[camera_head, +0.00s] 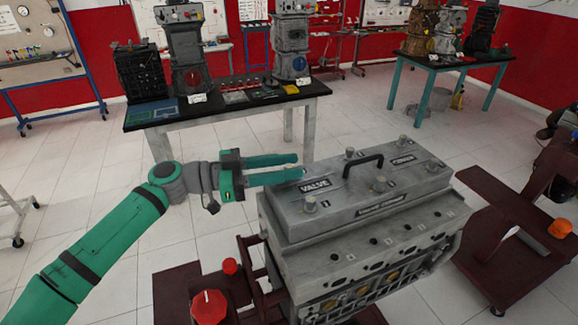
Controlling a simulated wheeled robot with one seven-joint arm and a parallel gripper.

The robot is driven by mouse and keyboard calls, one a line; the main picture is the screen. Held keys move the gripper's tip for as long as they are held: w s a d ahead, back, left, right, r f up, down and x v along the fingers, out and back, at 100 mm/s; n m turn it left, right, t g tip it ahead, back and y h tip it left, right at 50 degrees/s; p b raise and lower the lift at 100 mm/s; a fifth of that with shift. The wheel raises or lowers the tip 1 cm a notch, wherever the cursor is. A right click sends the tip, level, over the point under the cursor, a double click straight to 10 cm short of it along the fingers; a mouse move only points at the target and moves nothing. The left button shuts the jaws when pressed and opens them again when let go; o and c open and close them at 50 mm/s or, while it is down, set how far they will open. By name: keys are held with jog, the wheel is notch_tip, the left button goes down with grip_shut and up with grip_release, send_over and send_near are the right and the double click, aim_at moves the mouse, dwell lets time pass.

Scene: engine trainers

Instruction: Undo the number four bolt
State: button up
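The grey engine block (345,262) carries a grey valve cover (345,212) with a black handle and a "VALVE" label on top. Round bolts stand on the cover: one at the near left corner (310,204), one at mid front (380,184), one at the right end (432,165), one at the far right (403,141) and one at mid back (350,153). Small marks sit beside them; most are too small to read, so I cannot tell which is number four. My gripper (300,165) is open and empty, its green fingers pointing right near the cover's far left corner.
A dark red stand (200,290) with a red knob (208,306) is under and left of the engine. Another dark red stand (510,230) is at right. A black-topped table (225,107) with engine parts stands behind; a second table (450,60) is farther back.

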jog(key=shift+w+d, duration=0.1)
jog(key=shift+d, duration=0.2)
grip_shut()
jog(key=shift+t, duration=0.3)
jog(key=n+t+y, duration=0.2)
jog(key=n+t, duration=0.1)
jog(key=n+t+y, duration=0.2)
jog(key=n+t, duration=0.1)
jog(key=t, duration=0.1)
jog(key=shift+d+t, duration=0.1)
jog(key=shift+t, duration=0.2)
jog(key=shift+n+t+y, duration=2.1)
jog(key=shift+n+y, duration=0.1)
jog(key=shift+y, duration=0.7)
jog(key=shift+n+y, duration=0.3)
jog(key=shift+y, duration=0.1)
